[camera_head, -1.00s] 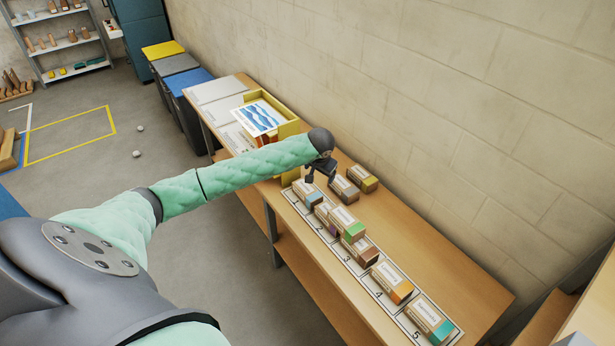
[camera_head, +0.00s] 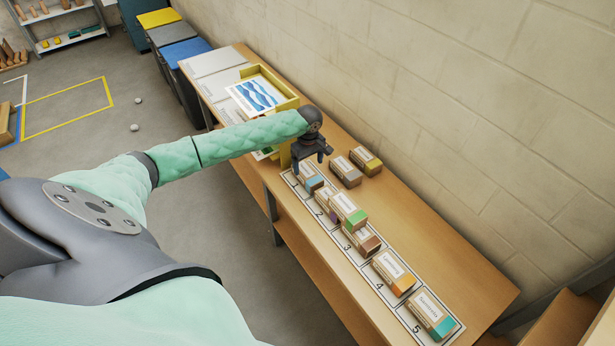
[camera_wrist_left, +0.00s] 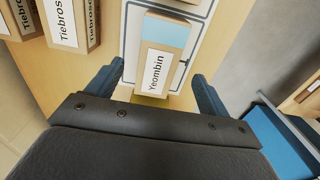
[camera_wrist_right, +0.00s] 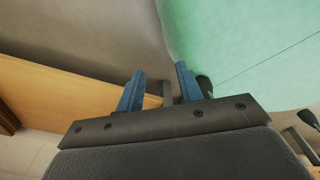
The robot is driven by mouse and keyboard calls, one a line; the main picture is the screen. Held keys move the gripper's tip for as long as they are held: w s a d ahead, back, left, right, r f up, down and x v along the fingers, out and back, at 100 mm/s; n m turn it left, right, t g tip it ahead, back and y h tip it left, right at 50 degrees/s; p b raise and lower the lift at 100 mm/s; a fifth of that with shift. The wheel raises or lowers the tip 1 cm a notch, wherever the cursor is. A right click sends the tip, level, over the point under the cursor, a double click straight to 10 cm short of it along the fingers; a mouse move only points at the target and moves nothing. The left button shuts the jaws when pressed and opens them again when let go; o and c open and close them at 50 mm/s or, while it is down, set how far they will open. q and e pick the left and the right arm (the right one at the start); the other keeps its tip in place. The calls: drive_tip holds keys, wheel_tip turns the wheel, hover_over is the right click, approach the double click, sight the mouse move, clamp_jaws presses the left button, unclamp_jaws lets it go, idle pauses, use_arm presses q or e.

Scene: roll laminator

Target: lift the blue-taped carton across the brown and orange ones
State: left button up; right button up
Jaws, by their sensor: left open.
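The blue-taped carton (camera_head: 313,184) lies in slot 1 at the far end of the numbered strip. My left gripper (camera_head: 309,161) is open just above it. In the left wrist view the carton (camera_wrist_left: 159,65), labelled Yeombin, lies between the open fingers of the gripper (camera_wrist_left: 158,88); I see no grip on it. The brown-taped carton (camera_head: 363,240) lies around slot 3. The orange-taped carton (camera_head: 395,270) lies at slot 4. My right gripper (camera_wrist_right: 159,88) shows only in its wrist view, fingers apart and empty.
A green-taped carton (camera_head: 349,208) lies over a mostly hidden purple-taped one around slot 2. A teal-taped carton (camera_head: 432,313) lies at slot 5. The table (camera_head: 440,243) is bare along the wall side.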

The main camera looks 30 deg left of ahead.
sight(309, 174)
use_arm(q)
drive_tip(key=shift+s+f+b, duration=0.1)
drive_tip(key=shift+f+b, duration=1.25)
wheel_tip(309, 174, down, 3)
drive_tip(key=b, duration=0.4)
drive_tip(key=shift+d, duration=0.1)
drive_tip(key=shift+f+b, duration=0.85)
drive_tip(key=shift+b, duration=0.35)
drive_tip(key=c, duration=1.1)
use_arm(e)
drive_tip(key=w+a, duration=0.1)
drive_tip(key=w, duration=0.7)
drive_tip(key=w+a+t, duration=0.1)
drive_tip(key=w+a, duration=0.1)
drive_tip(key=w, duration=0.7)
drive_tip(key=shift+a+r, duration=0.3)
drive_tip(key=shift+r, duration=0.15)
